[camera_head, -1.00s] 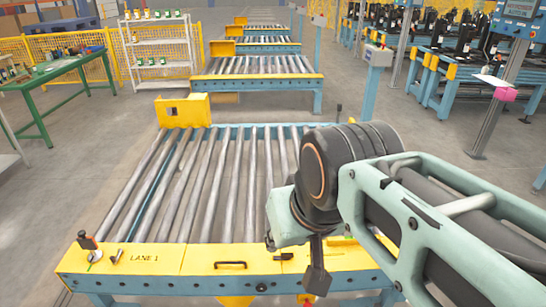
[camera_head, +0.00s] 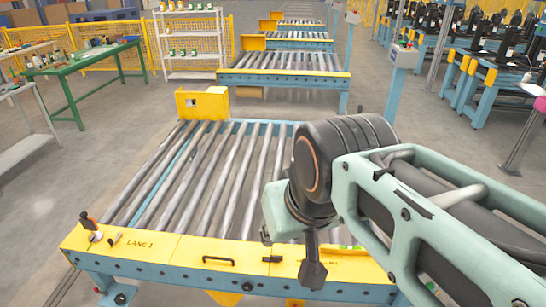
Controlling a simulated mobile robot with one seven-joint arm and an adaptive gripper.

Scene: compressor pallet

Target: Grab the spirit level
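A thin yellow-green bar (camera_head: 343,248), which may be the spirit level, shows near the right end of the yellow front plate of the roller conveyor (camera_head: 150,255). It is small in view and partly hidden by my arm, so I cannot be sure what it is. My gripper (camera_head: 312,277) hangs from my wrist, dark and seen from behind, in front of the conveyor's front edge and left of the bar. Its fingers cannot be told apart, and nothing is visibly held.
A dark knob-topped tool (camera_head: 87,219) and a small bolt-like piece (camera_head: 115,239) are at the plate's left end. A black handle (camera_head: 218,260) sits mid-plate. A yellow block (camera_head: 203,103) stands at the conveyor's far left corner. The visible rollers are bare.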

